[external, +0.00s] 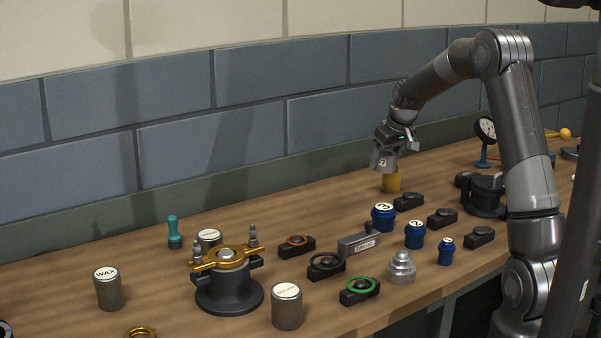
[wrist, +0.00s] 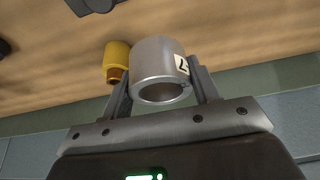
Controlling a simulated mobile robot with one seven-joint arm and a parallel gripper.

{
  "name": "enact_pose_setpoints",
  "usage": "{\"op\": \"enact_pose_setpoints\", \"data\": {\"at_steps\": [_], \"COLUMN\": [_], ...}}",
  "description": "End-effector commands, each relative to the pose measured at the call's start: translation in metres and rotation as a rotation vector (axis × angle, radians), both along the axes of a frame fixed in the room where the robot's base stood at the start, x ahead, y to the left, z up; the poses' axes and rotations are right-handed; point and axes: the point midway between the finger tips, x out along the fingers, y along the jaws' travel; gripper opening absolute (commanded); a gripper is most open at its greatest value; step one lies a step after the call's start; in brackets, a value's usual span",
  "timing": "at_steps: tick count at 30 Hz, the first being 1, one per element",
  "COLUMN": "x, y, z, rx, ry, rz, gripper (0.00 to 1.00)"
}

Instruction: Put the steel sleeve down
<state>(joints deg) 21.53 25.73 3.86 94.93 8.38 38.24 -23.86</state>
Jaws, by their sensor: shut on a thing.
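The steel sleeve (wrist: 155,60) is a short, hollow silver cylinder with a pale tag bearing a dark mark. In the wrist view my gripper (wrist: 160,85) is shut on it, one finger on each side. In the external view the sleeve (external: 381,163) hangs from my gripper (external: 384,150), slightly tilted, in front of the wall. A yellow cylinder (external: 391,183) stands on the bench just below and right of it; I cannot tell whether they touch. In the wrist view the yellow cylinder (wrist: 117,58) is left of the sleeve and shows a brownish end.
Blue numbered pieces (external: 383,217), small black blocks (external: 408,201) and a stepped silver piece (external: 401,268) stand nearer the camera. A black holder (external: 484,194) and a dial gauge (external: 486,130) are to the right. The bench left of the yellow cylinder, along the wall, is clear.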

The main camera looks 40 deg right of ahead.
Motion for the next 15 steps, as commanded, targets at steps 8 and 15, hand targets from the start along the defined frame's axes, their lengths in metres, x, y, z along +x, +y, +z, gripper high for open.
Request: {"op": "enact_pose_setpoints", "data": {"at_steps": [8, 15], "x": [0.037, 0.063], "y": [0.048, 0.079], "z": [-0.035, -0.059], "rx": [0.0, 0.0], "ry": [0.0, -0.002], "rz": [0.006, 0.003], "gripper": [0.14, 0.14]}}
